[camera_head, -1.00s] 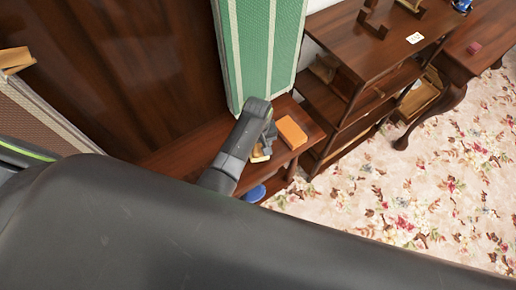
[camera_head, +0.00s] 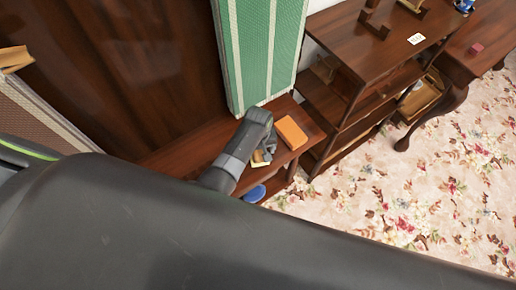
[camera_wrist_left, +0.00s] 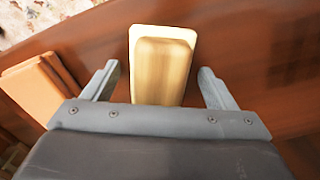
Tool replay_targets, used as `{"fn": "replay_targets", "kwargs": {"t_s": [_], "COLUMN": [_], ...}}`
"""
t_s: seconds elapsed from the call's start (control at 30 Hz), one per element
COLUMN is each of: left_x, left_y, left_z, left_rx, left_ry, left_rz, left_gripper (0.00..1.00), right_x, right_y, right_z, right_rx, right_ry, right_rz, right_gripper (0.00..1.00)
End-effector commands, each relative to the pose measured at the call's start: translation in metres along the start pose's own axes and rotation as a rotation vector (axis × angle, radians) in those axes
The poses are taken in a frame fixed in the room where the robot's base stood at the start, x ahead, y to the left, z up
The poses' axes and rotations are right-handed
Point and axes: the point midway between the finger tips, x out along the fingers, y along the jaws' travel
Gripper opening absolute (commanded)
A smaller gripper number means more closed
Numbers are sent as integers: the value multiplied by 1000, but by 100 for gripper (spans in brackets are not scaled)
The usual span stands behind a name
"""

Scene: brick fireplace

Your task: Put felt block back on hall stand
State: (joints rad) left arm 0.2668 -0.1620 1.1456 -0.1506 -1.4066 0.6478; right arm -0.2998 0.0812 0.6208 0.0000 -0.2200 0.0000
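The felt block looks like a wooden block with a pale cream base (camera_wrist_left: 163,65). It lies on the hall stand's reddish-brown wooden top (camera_head: 190,148), between my left gripper's two fingers. My left gripper (camera_wrist_left: 158,72) is open, with a gap visible on each side of the block. In the head view my left gripper (camera_head: 266,153) points down at the stand, and only a pale edge of the block (camera_head: 259,160) shows beside it. My right gripper is not in view.
An orange-brown box (camera_head: 292,133) lies close beside my left gripper on the stand. A green striped panel (camera_head: 262,55) rises behind. A blue object (camera_head: 255,193) shows below the stand's front edge. A dark shelf unit (camera_head: 365,45) stands to the right, above floral carpet (camera_head: 400,200).

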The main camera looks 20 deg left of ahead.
Motion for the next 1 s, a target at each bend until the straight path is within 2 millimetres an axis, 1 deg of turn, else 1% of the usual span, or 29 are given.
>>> {"fn": "replay_targets", "kwargs": {"t_s": [0.2,0.37,0.47,0.8,1.0], "left_x": [-1,-10,-22,-82,-111], "left_y": [0,1,1,1,1], "left_z": [0,0,-1,-1,-1], "left_rx": [0,0,-1,-1,1], "left_ry": [0,2,3,3,2], "left_rz": [0,2,3,3,2], "left_gripper": [79,79,79,79,79], "right_x": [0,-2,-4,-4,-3], "right_y": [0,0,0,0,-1], "right_z": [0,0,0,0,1], "right_rx": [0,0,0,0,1], "right_ry": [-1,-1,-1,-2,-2], "right_rz": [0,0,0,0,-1], "right_gripper": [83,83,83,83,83]}}
